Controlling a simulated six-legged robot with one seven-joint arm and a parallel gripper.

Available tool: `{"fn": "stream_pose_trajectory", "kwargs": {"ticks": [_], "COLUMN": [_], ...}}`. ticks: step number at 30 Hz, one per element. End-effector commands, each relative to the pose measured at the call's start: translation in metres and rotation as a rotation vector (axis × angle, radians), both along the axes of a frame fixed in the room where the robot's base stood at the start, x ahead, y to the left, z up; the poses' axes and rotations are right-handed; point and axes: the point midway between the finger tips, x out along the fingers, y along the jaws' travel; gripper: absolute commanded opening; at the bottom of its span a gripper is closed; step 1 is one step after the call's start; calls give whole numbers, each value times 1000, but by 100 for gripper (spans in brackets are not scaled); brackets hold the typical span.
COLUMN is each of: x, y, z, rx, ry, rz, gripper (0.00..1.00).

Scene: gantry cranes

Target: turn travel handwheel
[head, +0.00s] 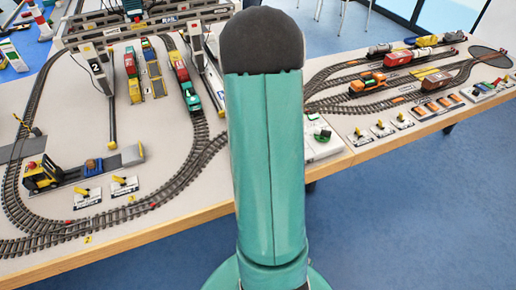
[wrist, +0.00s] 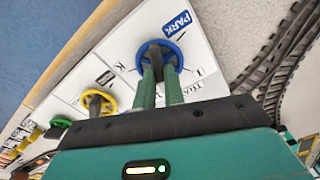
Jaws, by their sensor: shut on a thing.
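A blue handwheel (wrist: 162,43) sits on a white panel in the wrist view, beside a blue PARK label and partly covered lettering. My gripper (wrist: 161,70) has its two green fingers at this wheel, shut on it; the fingers hide its middle and near side. A yellow handwheel (wrist: 106,96) lies to its left, and a green handwheel (wrist: 59,122) is farther left; both are apart from the fingers. In the head view my arm covers the gripper and the blue wheel.
The layout table (head: 185,203) carries looped train tracks, with trains, a yellow forklift (head: 42,175) and crane posts on its left part. More wagons (head: 400,57) stand on the right tracks. Blue floor lies open in front of the table.

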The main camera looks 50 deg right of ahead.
Motion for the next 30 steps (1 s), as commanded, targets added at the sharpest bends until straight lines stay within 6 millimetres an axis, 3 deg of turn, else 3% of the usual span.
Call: {"fn": "stream_pose_trajectory", "kwargs": {"ticks": [12, 28, 29, 30], "x": [1, 1, 1, 1], "y": [-1, -2, -2, -2], "z": [1, 1, 1, 1], "rx": [-3, -4, -4, -4], "ry": [-5, -4, -4, -4], "rz": [-197, -222, -222, -221], "gripper": [0, 0, 17, 25]}}
